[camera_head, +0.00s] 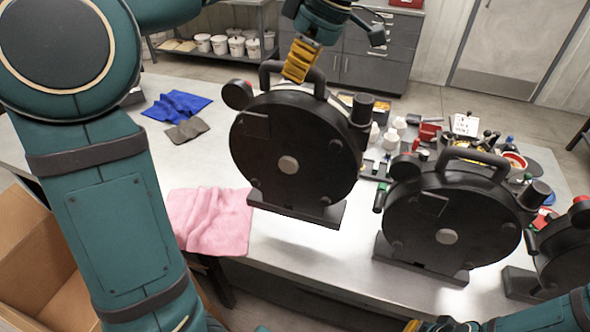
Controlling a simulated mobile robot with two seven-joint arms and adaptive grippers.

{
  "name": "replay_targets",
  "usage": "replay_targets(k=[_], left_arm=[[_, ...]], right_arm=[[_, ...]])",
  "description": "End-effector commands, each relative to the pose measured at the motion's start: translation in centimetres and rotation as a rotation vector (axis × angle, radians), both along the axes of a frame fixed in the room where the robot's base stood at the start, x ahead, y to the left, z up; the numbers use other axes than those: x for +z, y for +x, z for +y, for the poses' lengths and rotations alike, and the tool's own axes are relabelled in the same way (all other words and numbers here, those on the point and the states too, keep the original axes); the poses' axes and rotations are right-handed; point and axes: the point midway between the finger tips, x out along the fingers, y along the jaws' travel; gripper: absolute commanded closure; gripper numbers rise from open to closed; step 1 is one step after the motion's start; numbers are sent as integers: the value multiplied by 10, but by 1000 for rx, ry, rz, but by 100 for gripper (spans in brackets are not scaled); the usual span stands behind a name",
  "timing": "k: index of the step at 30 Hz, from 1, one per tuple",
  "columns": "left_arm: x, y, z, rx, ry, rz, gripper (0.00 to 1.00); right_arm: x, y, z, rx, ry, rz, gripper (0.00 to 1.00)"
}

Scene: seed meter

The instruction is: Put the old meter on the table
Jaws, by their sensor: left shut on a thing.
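A round black seed meter (290,150) with a flat foot and a top handle hangs tilted over the table (350,265). My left gripper (298,62) is shut on its handle, from above. The meter's foot appears a little above the table top, with a shadow below it. A second similar black meter (450,225) stands to the right on the table, and a third (565,260) is cut off at the right edge. I cannot tell by look which is the old one. My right gripper (430,326) shows only partly at the bottom edge; its fingers are mostly hidden.
A pink cloth (210,220) lies at the table's front left, a blue cloth (178,105) and a grey cloth (187,130) farther back. Small bottles, cups and tools crowd the table behind the meters. A cardboard box (40,260) stands at lower left. The front table strip is bare.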

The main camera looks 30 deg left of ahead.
Motion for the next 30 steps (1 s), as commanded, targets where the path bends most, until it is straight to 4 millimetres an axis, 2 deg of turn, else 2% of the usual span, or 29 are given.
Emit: replay_targets(k=[5, 15, 23, 30], left_arm=[[-4, 0, 0, 1, 2, -2, 100], [-52, -1, 0, 1, 1, -3, 100], [-64, 0, 0, 1, 1, -3, 100], [-90, 0, 0, 0, 2, -2, 100]], right_arm=[[-1, 0, 0, 0, 0, -1, 100], [-12, 0, 1, 2, -1, 2, 100], [-14, -1, 1, 3, -1, 4, 100], [-19, -3, 1, 6, 1, 7, 100]])
